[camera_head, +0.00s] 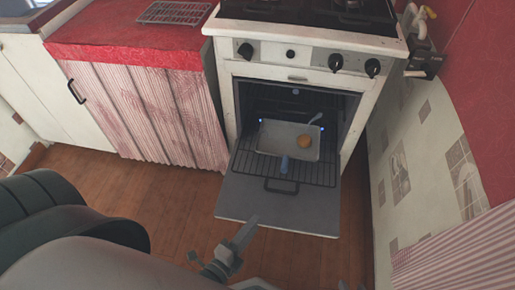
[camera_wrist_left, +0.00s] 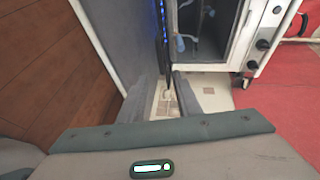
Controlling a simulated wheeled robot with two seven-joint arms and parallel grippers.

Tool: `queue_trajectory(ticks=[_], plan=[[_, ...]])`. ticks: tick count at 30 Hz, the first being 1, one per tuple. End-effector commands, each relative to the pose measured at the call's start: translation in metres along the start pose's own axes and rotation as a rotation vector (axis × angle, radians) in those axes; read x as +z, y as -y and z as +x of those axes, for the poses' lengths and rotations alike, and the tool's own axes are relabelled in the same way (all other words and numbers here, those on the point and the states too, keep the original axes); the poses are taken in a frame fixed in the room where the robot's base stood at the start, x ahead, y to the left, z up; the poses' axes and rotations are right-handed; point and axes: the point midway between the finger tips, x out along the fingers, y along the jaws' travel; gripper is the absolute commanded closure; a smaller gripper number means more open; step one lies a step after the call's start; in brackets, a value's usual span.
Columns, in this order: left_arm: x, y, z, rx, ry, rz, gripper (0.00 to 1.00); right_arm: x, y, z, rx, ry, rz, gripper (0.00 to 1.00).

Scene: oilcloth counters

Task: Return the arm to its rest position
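My left arm comes in from the lower left in the head view. Its gripper (camera_head: 228,242) is above the floor, at the near side of the lowered oven door (camera_head: 250,200). In the left wrist view the two fingers of the left gripper (camera_wrist_left: 161,88) stand apart with nothing between them, so it is open and empty. My right gripper cannot be made out in either view.
The white oven (camera_head: 222,85) is open. A tray (camera_head: 270,143) with a round brown item (camera_head: 304,141) sits on its rack (camera_head: 260,167). A red-topped counter (camera_head: 120,50) stands left, a tiled wall (camera_head: 420,140) right. Wooden floor (camera_head: 160,190) is clear left of the door.

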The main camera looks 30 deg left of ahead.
Motion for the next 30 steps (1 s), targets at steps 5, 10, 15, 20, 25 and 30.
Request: queue_trajectory(ticks=[5, 10, 15, 20, 25, 30], plan=[[0.000, 0.000, 0.000, 0.000, 0.000, 0.000, 0.69, 0.002, -0.001, -0.002, 0.001, 0.002, -0.002, 0.69], [0.003, 0.002, 0.002, 0.008, 0.010, -0.028, 0.69, 0.003, -0.001, -0.002, 0.002, 0.004, -0.003, 0.69], [0.014, 0.009, 0.007, 0.048, 0.057, -0.157, 0.69, 0.003, -0.001, -0.002, 0.001, 0.003, -0.002, 0.69], [0.026, 0.018, 0.011, 0.124, 0.133, -0.402, 0.69, 0.002, 0.000, -0.001, 0.000, 0.003, -0.002, 0.69], [0.027, 0.025, 0.007, 0.243, 0.222, -0.736, 0.69, 0.002, 0.000, -0.001, 0.000, 0.003, -0.001, 0.69], [0.011, 0.028, -0.006, 0.379, 0.299, -1.029, 0.69, 0.002, 0.000, -0.001, 0.000, 0.002, -0.001, 0.69]])
